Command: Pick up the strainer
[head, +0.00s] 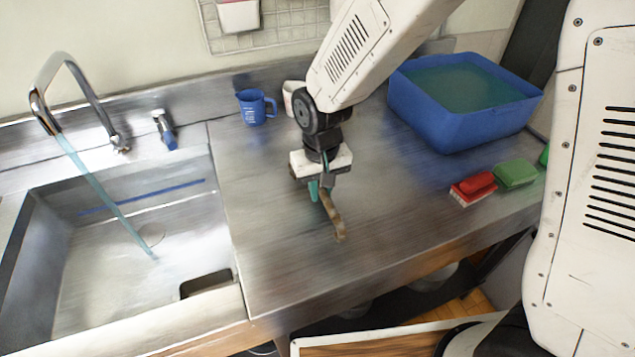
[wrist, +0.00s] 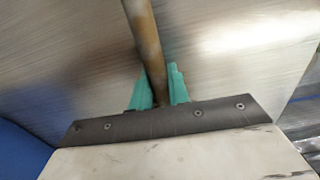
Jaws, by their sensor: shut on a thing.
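My gripper (head: 320,188) has teal fingers and is over the metal counter, right of the sink. It is shut on a brown, slightly bent, stick-like thing (head: 334,218). This thing slants down from the fingers toward the counter's front. In the wrist view the brown thing (wrist: 145,35) runs up from between the teal fingers (wrist: 158,85) and out of the top edge. No mesh or bowl shows on it, so I cannot tell whether it is the strainer. No other strainer is clear to see.
The sink (head: 60,275) with running water is at left. A blue mug (head: 252,110) and a white cup (head: 290,97) stand at the back. A blue tub (head: 430,125) of water is at right.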

